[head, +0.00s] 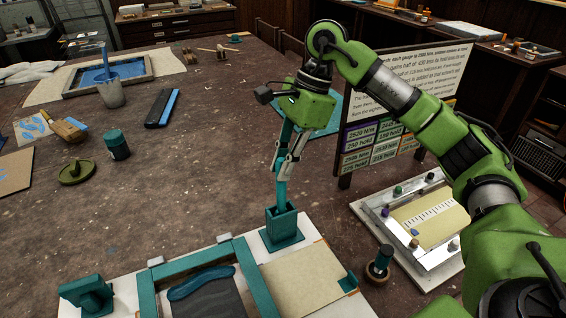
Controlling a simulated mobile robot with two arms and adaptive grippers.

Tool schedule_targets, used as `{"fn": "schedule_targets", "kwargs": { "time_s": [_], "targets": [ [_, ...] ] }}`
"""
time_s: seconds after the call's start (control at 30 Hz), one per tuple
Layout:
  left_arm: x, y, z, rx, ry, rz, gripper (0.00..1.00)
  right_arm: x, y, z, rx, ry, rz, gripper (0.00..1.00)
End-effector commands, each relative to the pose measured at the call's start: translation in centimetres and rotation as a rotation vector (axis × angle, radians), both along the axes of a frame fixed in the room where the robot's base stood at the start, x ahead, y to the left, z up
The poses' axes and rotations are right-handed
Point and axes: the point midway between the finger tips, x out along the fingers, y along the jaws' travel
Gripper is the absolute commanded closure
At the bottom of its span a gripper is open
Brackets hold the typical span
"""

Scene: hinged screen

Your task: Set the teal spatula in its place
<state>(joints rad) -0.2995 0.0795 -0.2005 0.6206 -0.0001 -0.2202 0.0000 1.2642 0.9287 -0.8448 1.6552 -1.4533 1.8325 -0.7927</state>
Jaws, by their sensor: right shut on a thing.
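My right gripper (286,172) is shut on the teal spatula (281,192) and holds it nearly upright. The spatula's lower end is at the mouth of a teal square holder (283,228), which stands on the pale board. Whether that end is inside the holder or just behind its rim I cannot tell. The spatula's upper part shows between the gripper's green body and its fingers. My left gripper is not in view.
A teal frame (248,262) with a dark screen and a blue smear lies left of the holder. A stamp (379,264) and a white tray (412,222) are on the right. A text sign (400,110) stands behind my arm.

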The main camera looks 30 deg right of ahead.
Motion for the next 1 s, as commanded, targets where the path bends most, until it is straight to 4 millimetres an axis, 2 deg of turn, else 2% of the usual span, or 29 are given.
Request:
{"fn": "schedule_targets", "kwargs": {
  "time_s": [0.6, 0.97, 1.0],
  "targets": [
    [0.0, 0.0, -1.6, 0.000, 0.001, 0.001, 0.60, 0.0, 0.0, -2.0, 0.000, 0.000, 0.000, 1.00],
    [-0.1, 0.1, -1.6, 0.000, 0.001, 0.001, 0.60, 0.0, 0.0, -2.0, 0.000, 0.000, 0.000, 1.00],
    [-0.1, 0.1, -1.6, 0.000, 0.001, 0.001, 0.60, 0.0, 0.0, -2.0, 0.000, 0.000, 0.000, 0.80]
  ]
}}
